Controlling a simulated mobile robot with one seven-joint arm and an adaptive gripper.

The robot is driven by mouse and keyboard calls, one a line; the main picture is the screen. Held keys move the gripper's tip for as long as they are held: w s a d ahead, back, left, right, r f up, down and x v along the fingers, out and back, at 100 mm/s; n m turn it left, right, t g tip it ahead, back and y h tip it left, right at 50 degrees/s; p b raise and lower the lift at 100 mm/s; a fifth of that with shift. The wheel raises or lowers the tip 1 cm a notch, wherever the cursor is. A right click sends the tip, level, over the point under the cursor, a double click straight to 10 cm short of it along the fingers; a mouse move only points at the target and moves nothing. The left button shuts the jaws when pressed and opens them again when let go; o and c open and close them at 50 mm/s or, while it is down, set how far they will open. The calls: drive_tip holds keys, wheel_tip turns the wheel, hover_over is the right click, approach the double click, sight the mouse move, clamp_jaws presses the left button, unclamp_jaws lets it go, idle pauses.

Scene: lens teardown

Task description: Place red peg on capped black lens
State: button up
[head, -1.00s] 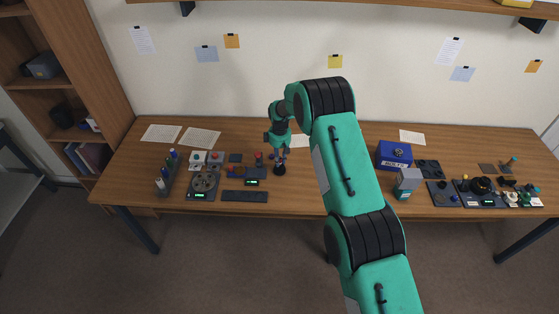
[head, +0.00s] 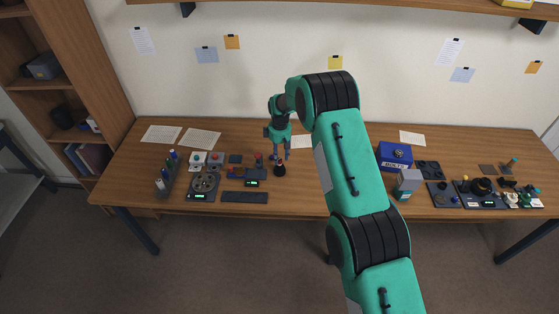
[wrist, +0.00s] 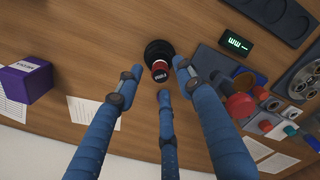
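The black lens (wrist: 158,50) stands on the wooden table in the wrist view. It also shows in the head view (head: 280,171) below my gripper. The red peg (wrist: 160,66), with a dark, lettered end facing the camera, appears to stand upright on the lens. My gripper (wrist: 160,84) has blue fingers spread apart around the line of the peg, with visible gaps and nothing held. In the head view my gripper (head: 280,152) is just above the lens and peg. The lens cap is hidden or cannot be made out.
A purple-blue box (wrist: 25,80) lies left in the wrist view. Right of the lens are a tray with red parts (wrist: 240,104), a small display (wrist: 237,42) and a dark tray (wrist: 275,12). In the head view, a blue bolts box (head: 394,156) stands further right.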

sight(280, 159)
wheel_tip(280, 159, up, 9)
idle(0.4)
idle(0.8)
